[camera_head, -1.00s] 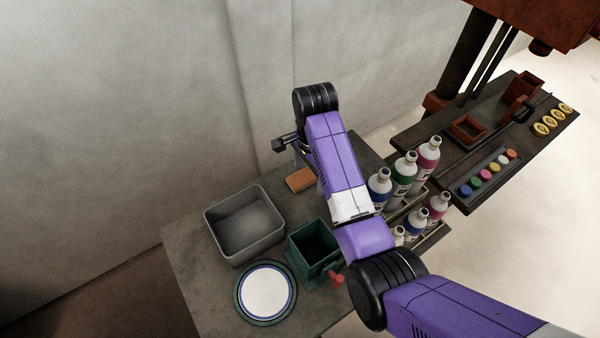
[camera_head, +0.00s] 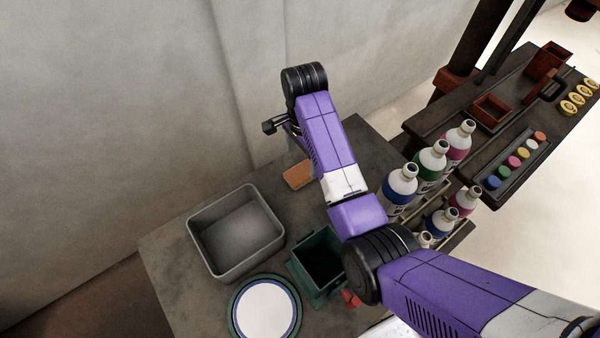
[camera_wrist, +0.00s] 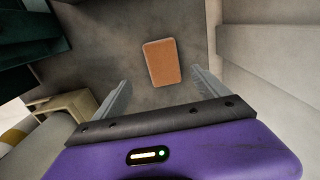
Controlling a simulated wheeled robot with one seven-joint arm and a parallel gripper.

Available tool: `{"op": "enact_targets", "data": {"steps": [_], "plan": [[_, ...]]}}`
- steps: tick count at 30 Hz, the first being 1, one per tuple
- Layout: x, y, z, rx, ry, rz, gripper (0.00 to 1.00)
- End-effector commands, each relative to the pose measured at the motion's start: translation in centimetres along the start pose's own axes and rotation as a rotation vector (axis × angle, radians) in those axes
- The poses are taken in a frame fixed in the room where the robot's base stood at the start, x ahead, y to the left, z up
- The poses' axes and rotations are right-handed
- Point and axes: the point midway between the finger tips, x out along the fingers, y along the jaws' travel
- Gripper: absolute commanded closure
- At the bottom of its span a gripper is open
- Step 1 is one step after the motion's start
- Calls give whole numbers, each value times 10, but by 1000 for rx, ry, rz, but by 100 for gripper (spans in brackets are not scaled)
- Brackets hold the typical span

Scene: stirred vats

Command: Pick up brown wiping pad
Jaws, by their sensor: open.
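The brown wiping pad (camera_head: 298,175) lies flat on the grey table, near its back edge by the wall. My arm covers part of the space beside it in the head view. In the wrist view the pad (camera_wrist: 161,63) lies beyond my gripper (camera_wrist: 162,92), roughly centred between the two fingers. The fingers are spread apart with nothing between them. The pad is apart from both fingers. In the head view the fingers are mostly hidden behind my wrist.
A grey bin (camera_head: 236,270), a dark green box (camera_head: 301,272) and a white round plate (camera_head: 266,312) stand on the table (camera_head: 175,265), nearer than the pad. Several bottles (camera_head: 401,188) stand in a rack at the right. The wall (camera_head: 130,120) rises close behind.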

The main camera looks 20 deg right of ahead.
Motion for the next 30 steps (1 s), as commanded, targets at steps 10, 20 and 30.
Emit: {"op": "enact_targets", "data": {"steps": [10, 20, 30], "plan": [[33, -2, 0, 0, -1, 3, 15], [74, -6, 0, 0, -1, 2, 15], [77, -6, 0, 0, 0, 0, 25]]}}
